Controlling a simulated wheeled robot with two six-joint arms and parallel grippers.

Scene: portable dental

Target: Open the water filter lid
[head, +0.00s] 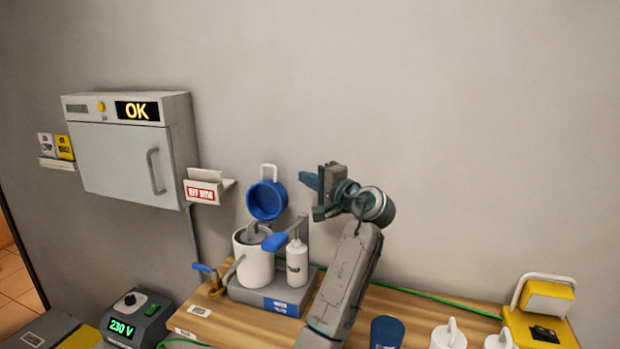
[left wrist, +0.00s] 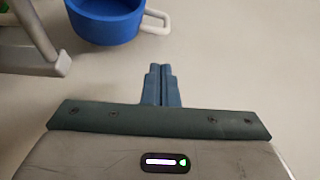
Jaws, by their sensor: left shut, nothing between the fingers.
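The water filter is a white canister (head: 255,262) on a grey and blue base (head: 275,296) on the wooden bench. Its blue lid (head: 267,201) stands raised and tipped up above the canister, with a white loop handle (head: 268,172) at its top, so the canister mouth is uncovered. My left gripper (head: 309,181) is beside the lid, to its right, apparently apart from it. In the left wrist view its blue fingers (left wrist: 161,85) are shut together and empty, with the lid (left wrist: 107,22) and handle (left wrist: 156,22) at upper left. My right gripper is not visible.
A white bottle (head: 297,263) and a blue lever (head: 280,241) stand right of the canister. A grey cabinet reading OK (head: 130,150) hangs on the wall. A blue cup (head: 387,332) and a yellow case (head: 540,322) are at right. The wall area right of my gripper is clear.

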